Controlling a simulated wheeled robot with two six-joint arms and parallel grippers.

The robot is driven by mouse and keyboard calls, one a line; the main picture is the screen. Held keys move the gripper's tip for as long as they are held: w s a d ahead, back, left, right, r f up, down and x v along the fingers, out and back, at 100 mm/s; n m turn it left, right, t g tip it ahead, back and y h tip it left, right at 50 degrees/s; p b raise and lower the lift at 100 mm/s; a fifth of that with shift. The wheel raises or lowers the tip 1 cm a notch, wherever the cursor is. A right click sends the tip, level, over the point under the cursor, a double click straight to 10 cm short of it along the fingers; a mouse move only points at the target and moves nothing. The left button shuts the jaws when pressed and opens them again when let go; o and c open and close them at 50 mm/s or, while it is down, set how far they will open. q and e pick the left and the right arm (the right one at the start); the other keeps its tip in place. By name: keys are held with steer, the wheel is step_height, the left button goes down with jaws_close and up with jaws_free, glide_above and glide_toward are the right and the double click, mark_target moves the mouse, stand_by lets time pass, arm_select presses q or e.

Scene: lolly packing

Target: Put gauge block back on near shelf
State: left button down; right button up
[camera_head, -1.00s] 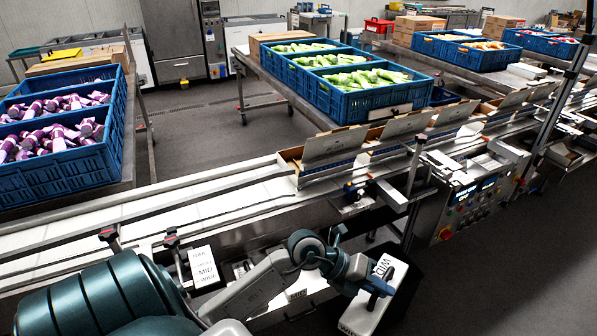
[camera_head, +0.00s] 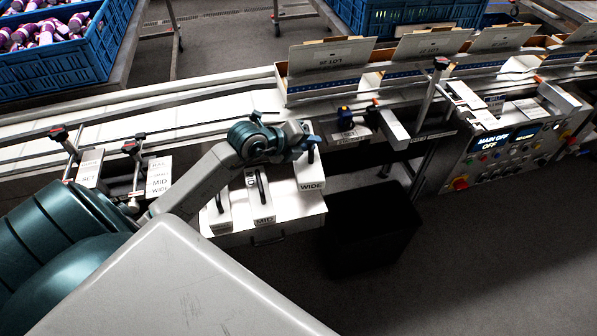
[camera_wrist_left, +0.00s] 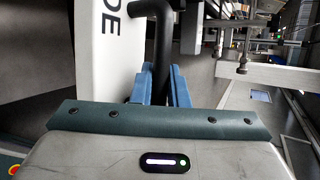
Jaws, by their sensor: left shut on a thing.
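The gauge block marked WIDE (camera_head: 312,180) is white with a dark bar handle. My left gripper (camera_head: 309,145) is shut on that handle; in the left wrist view the dark handle (camera_wrist_left: 163,60) stands between the blue fingers (camera_wrist_left: 160,88), beside the white block (camera_wrist_left: 98,60). The block is at the right end of the near shelf (camera_head: 285,230); I cannot tell whether it touches the shelf. The MID block (camera_head: 262,195) and another handled block (camera_head: 218,210) stand on the shelf to its left. My right gripper is not in view.
The conveyor (camera_head: 180,118) runs behind the shelf, with open cartons (camera_head: 330,65) on it. A sign listing widths (camera_head: 158,177) and clamp knobs (camera_head: 131,147) are at left. A black bin (camera_head: 370,230) stands right of the shelf. A control panel (camera_head: 510,145) is further right.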

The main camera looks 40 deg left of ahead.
arm_select(q)
steer(key=a, duration=0.1)
steer(key=w+a+f+n+y, duration=0.1)
steer(key=a, duration=0.1)
steer(key=shift+w+f, duration=0.1)
steer(key=shift+w, duration=0.1)
steer(key=shift+f, duration=8.35)
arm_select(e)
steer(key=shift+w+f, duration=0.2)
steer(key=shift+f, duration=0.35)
arm_select(q)
steer(key=c, duration=1.4)
jaws_free()
steer(key=shift+f, duration=0.1)
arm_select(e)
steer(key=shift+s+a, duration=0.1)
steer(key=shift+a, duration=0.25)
